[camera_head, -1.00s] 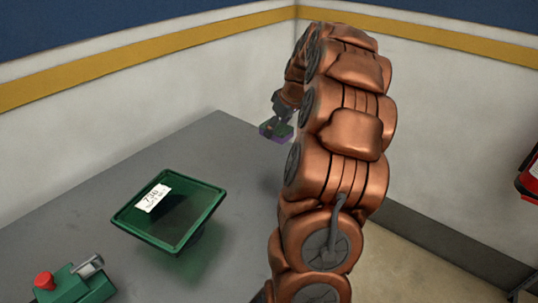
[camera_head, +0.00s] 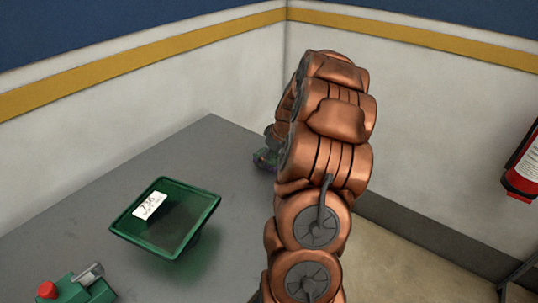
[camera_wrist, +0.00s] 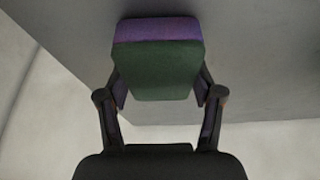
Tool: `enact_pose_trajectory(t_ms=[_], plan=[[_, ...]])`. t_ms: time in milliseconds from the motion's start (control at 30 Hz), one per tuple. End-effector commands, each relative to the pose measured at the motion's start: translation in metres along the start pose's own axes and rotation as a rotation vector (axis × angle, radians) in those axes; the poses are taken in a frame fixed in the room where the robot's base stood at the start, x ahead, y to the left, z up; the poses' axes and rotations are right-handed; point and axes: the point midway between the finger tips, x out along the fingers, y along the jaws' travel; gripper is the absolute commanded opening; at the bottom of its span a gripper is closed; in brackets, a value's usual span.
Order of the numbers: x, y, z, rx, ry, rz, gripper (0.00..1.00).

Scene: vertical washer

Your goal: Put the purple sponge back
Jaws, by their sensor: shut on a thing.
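The purple sponge (camera_wrist: 157,29) has a purple layer and a dark green layer, and it fills the upper middle of the wrist view. My gripper (camera_wrist: 160,88) is shut on it, with one finger on each side. In the head view the sponge (camera_head: 265,160) shows as a small purple and green patch at the far right part of the grey table, partly hidden by my arm. I cannot tell whether it touches the table top.
A green tray-like stand (camera_head: 166,220) with a white label stands on the grey table (camera_head: 90,215). A green box with a red button (camera_head: 75,290) is at the front left. A fire extinguisher (camera_head: 524,165) hangs on the right wall. The table between stand and sponge is clear.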

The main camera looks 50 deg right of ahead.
Motion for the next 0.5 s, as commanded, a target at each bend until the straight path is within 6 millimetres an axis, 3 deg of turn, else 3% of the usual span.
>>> enact_pose_trajectory(t_ms=[267, 300, 500], plan=[[0.0038, -0.0004, 0.0015, 0.0, 0.0, -0.001, 0.33], [0.0031, -0.0004, 0.0012, 0.0, 0.0, -0.001, 0.68], [0.0024, -0.0004, 0.001, 0.0, 0.0, -0.001, 0.89]])
